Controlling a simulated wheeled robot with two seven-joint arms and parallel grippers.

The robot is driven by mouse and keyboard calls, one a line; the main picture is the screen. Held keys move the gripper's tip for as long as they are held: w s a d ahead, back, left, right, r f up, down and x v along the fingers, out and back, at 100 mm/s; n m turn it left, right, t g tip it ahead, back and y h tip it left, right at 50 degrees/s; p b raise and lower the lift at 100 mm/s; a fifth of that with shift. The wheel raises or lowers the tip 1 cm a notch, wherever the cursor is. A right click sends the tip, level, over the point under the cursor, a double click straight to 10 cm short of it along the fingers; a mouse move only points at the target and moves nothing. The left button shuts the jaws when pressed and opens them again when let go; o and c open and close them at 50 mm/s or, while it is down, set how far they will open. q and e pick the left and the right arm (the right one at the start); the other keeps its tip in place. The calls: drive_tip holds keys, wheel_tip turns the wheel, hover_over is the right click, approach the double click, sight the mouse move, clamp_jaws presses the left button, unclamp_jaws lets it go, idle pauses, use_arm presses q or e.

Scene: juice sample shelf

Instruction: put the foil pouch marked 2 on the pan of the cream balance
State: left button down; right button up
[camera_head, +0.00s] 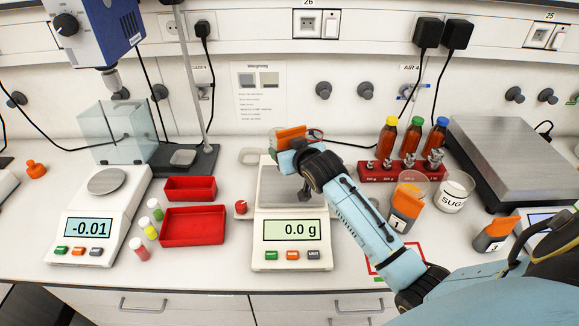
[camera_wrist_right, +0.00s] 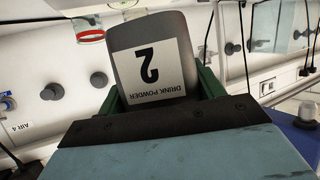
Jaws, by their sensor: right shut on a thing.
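The foil pouch marked 2 (camera_wrist_right: 150,62) fills the middle of the right wrist view, with its label upside down there. My right gripper (camera_wrist_right: 160,88) is shut on it, with green fingers on both sides. In the head view, the orange top of the pouch (camera_head: 291,137) shows behind the wrist, and its lower part is hidden. The cream balance (camera_head: 290,228) stands mid-bench and reads 0.0 g. Its dark pan (camera_head: 280,192) is partly covered by my right arm. The gap between pouch and pan cannot be judged. My left gripper is out of view.
Pouch 1 (camera_head: 403,208) and pouch 3 (camera_head: 494,234) stand to the right. Red trays (camera_head: 193,226), small vials (camera_head: 150,230) and a white balance (camera_head: 95,215) reading -0.01 are left.

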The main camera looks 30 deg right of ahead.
drive_tip(key=shift+f, duration=2.55)
drive_tip(key=o, duration=1.1)
drive_tip(key=shift+f, duration=0.15)
drive_tip(key=shift+r, duration=0.2)
drive_tip(key=v, duration=1.2)
drive_tip(key=shift+f, duration=0.1)
